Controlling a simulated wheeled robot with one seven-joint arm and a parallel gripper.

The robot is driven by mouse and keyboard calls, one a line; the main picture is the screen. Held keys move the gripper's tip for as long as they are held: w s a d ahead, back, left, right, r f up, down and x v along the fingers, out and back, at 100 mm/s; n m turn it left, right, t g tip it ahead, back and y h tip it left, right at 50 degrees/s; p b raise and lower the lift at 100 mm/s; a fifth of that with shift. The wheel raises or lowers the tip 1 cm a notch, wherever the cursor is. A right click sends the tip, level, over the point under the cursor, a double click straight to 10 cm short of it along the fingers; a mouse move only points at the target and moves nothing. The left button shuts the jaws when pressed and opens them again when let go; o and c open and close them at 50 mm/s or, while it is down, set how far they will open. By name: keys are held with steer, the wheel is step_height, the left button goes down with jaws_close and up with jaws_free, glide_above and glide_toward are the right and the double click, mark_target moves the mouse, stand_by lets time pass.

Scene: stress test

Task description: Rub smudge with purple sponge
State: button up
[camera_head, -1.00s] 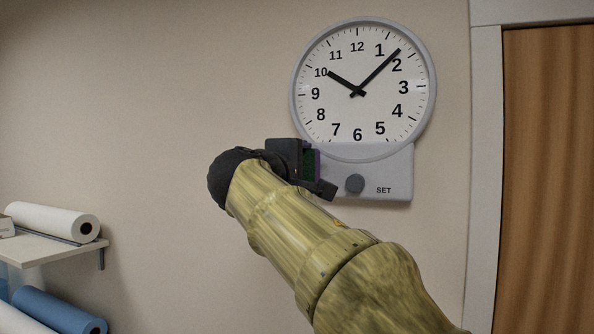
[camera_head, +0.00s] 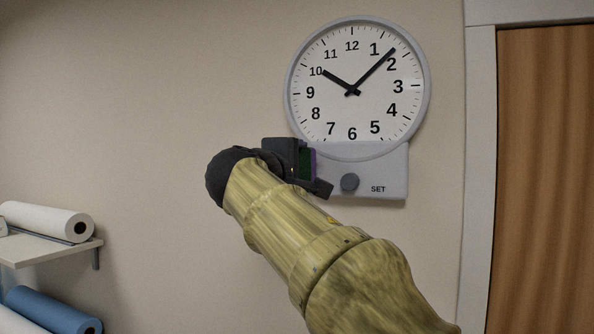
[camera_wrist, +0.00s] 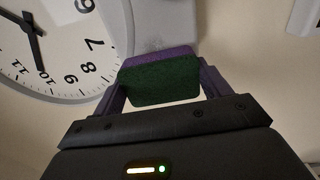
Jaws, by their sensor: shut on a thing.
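My gripper (camera_head: 305,166) is shut on the purple sponge (camera_wrist: 158,54), which has a dark green layer (camera_wrist: 160,82). In the head view only a thin purple edge and some green show between the dark fingers. In the wrist view the sponge sits between both fingers, in front of the grey box under the clock. I cannot tell whether it touches the box. No clear smudge shows; the sponge and gripper hide part of the box and wall.
A round wall clock (camera_head: 353,45) hangs above a grey box (camera_head: 391,165) with a dark knob (camera_head: 350,182) marked SET. A wooden door (camera_head: 546,180) is at right. A shelf (camera_head: 50,251) with a white roll (camera_head: 45,221) is at left, a blue roll (camera_head: 52,309) below.

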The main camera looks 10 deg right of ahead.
mark_target(323, 168)
steer(key=shift+w+d, duration=0.45)
steer(key=shift+w, duration=0.15)
stand_by(0.3)
steer(key=shift+s+d+b, duration=0.35)
steer(key=shift+s+d, duration=0.3)
steer(key=shift+d, duration=0.15)
steer(key=shift+s+d+b, duration=0.3)
steer(key=shift+s+d, duration=0.3)
steer(key=shift+d, duration=0.2)
steer(key=shift+w, duration=0.15)
steer(key=shift+w+a, duration=0.1)
steer(key=shift+a, duration=0.15)
steer(key=shift+w+a, duration=0.5)
steer(key=shift+a, duration=0.2)
steer(key=shift+w+a, duration=0.5)
steer(key=shift+a, duration=0.2)
steer(key=b+v, duration=0.1)
steer(key=v, duration=0.5)
